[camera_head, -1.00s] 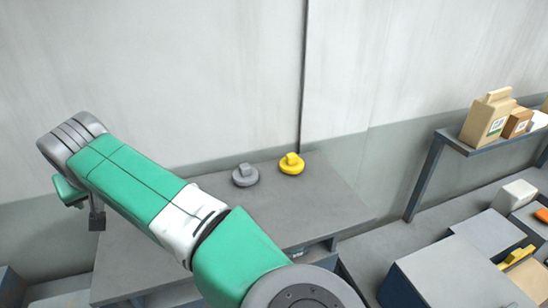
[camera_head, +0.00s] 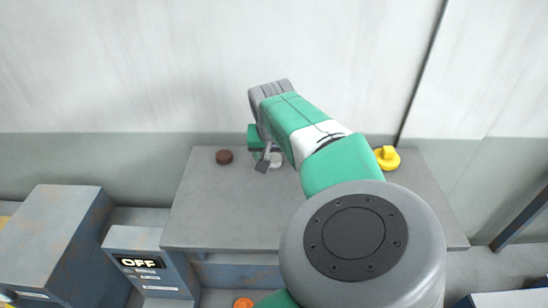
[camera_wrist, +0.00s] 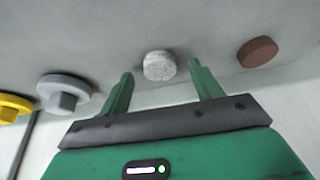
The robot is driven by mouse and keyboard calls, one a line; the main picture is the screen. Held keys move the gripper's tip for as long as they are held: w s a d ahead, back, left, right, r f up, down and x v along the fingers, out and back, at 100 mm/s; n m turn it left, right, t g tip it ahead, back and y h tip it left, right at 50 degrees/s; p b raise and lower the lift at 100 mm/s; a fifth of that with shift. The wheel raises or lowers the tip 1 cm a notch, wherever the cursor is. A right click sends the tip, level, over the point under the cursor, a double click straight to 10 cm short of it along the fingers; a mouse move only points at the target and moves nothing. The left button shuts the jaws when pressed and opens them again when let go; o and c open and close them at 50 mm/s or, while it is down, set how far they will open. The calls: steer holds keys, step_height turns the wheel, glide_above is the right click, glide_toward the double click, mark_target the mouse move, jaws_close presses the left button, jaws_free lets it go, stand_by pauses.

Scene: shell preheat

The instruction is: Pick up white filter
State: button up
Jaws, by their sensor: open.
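The white filter (camera_head: 276,160) is a small round pale piece on the grey table, partly hidden by my arm's end in the head view. In the wrist view the white filter (camera_wrist: 159,64) is a speckled pale disc ahead of my gripper. My gripper (camera_wrist: 162,72) is open, with one green finger to each side of the filter's position in the picture. The fingers are not closed on it, and I cannot tell the remaining distance. In the head view my gripper (camera_head: 264,158) is over the table's far part, mostly hidden by its own body.
A brown disc (camera_head: 224,157) lies left of the filter on the grey table (camera_head: 230,215); in the wrist view the disc (camera_wrist: 258,52) is at right. A yellow knobbed piece (camera_head: 387,158) and a grey knobbed piece (camera_wrist: 64,92) lie on the other side. The wall stands behind.

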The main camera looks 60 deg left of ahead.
steer(key=shift+w+a+f, duration=0.15)
steer(key=shift+f, duration=0.35)
steer(key=c, duration=1)
